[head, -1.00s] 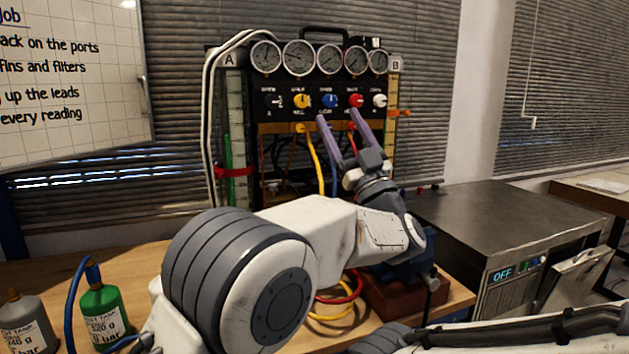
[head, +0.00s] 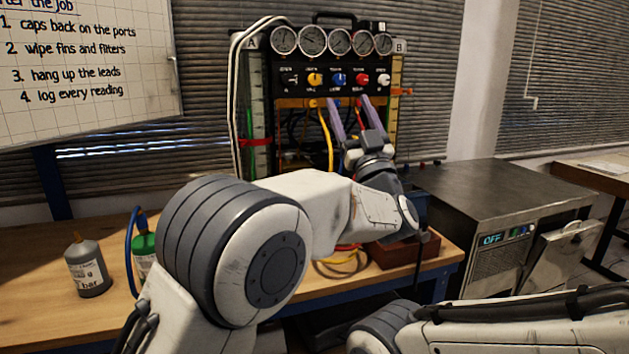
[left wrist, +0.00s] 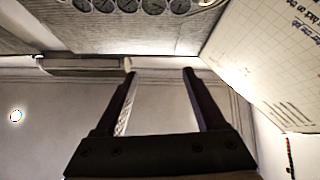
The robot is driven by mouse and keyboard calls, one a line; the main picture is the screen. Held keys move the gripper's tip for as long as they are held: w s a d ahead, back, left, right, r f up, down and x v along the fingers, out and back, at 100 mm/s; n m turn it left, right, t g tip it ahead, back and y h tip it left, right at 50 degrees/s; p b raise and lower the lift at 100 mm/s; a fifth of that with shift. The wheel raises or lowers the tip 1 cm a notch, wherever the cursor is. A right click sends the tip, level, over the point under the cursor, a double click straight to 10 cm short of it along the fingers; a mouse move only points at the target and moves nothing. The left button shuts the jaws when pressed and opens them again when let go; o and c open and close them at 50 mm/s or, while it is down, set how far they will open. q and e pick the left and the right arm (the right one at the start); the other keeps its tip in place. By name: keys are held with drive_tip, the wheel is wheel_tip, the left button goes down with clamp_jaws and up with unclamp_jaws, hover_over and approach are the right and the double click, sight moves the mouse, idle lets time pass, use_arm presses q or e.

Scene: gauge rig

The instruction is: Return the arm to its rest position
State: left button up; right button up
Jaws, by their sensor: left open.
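My left arm (head: 310,205) reaches from the lower left toward the gauge rig (head: 335,95). My left gripper (head: 349,99) has its two purple-grey fingers pointing up, spread apart, in front of the rig just below its row of knobs. In the left wrist view my left gripper (left wrist: 159,72) is open with nothing between the fingers. Whether the fingers touch the rig cannot be told. My right arm (head: 520,320) shows at the lower right, its gripper out of view.
Hoses, including a yellow hose (head: 326,140), hang by the fingers. A grey metal box (head: 500,195) stands right of the rig. A grey tank (head: 88,265) and a green tank (head: 143,250) stand on the wooden bench (head: 40,245). A whiteboard (head: 90,70) is at upper left.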

use_arm(q)
drive_tip(key=w+a+f+m+g+h, duration=0.3)
drive_tip(key=w+f+m+h, duration=0.2)
drive_tip(key=f+m+h, duration=0.3)
drive_tip(key=s+a+f+g+h, duration=0.2)
drive_tip(key=a+f+g, duration=0.45)
drive_tip(key=f, duration=0.75)
drive_tip(key=s+a+f+n+g+y, duration=0.1)
drive_tip(key=s+a+f+n+g, duration=0.1)
drive_tip(key=s+a+f+g, duration=0.8)
drive_tip(key=s+a+f+n+g+y, duration=0.1)
drive_tip(key=s+a+f+g, duration=0.35)
drive_tip(key=s+f, duration=0.95)
drive_tip(key=s+d+r+m, duration=0.2)
drive_tip(key=s+d+r, duration=0.15)
drive_tip(key=s, duration=0.25)
drive_tip(key=s+d+r+m+g+h+p, duration=0.1)
drive_tip(key=s+d+r+m, duration=0.2)
drive_tip(key=s+d, duration=0.25)
drive_tip(key=s+d+r+m, duration=0.2)
drive_tip(key=s+d+r, duration=0.15)
drive_tip(key=s, duration=0.25)
wheel_tip(320, 180, up, 18)
drive_tip(key=p, duration=1.7)
drive_tip(key=shift+f+p, duration=0.25)
drive_tip(key=shift+p, duration=0.15)
